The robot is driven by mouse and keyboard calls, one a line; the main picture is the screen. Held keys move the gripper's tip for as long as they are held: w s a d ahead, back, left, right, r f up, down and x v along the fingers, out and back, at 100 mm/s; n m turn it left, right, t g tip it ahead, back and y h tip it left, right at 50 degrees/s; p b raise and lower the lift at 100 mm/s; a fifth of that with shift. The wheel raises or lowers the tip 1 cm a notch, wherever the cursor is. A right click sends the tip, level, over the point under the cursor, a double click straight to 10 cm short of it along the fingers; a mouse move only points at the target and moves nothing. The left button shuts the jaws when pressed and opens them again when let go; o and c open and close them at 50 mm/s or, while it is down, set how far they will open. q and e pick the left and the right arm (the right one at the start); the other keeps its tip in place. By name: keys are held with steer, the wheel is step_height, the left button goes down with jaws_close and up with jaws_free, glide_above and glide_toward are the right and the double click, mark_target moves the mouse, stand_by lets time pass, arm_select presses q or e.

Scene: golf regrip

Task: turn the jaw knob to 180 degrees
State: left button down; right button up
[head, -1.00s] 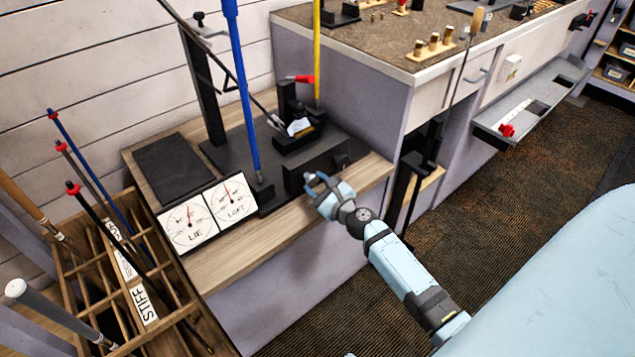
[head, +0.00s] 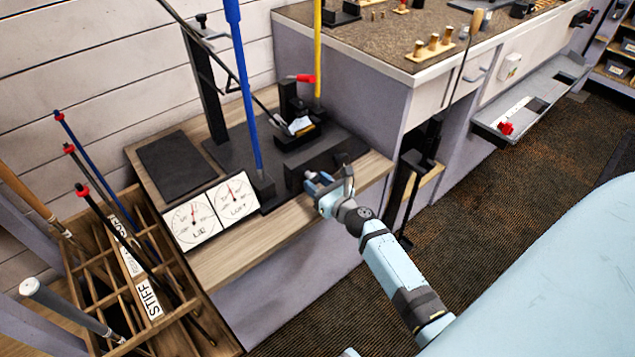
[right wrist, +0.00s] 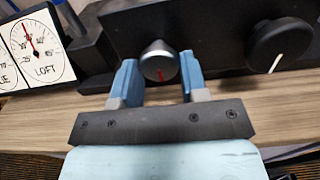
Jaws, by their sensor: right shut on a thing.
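A silver-grey knob with a red mark (right wrist: 160,62) sits on the front of a black block (head: 308,172). The red mark points down in the right wrist view. A larger black knob with a white line (right wrist: 280,46) is to its right; the line slants, its lower end to the left. It also shows in the head view (head: 341,159). No label shows which one is the jaw knob. My right gripper (head: 319,180) has its blue fingers (right wrist: 159,78) on either side of the silver knob and is shut on it. My left gripper is not in view.
The LIE dial (head: 191,222) and LOFT dial (head: 234,199) stand left of the block. A wooden rack of shafts (head: 165,290) is at lower left. The wooden bench front (head: 240,262) is bare.

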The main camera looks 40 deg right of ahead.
steer(key=o, duration=0.9)
arm_select(q)
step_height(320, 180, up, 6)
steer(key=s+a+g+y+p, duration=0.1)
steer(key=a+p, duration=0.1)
steer(key=p, duration=1.4)
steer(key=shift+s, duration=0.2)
arm_select(e)
step_height(320, 180, up, 20)
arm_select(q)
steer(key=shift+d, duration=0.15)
arm_select(e)
steer(key=shift+s, duration=0.1)
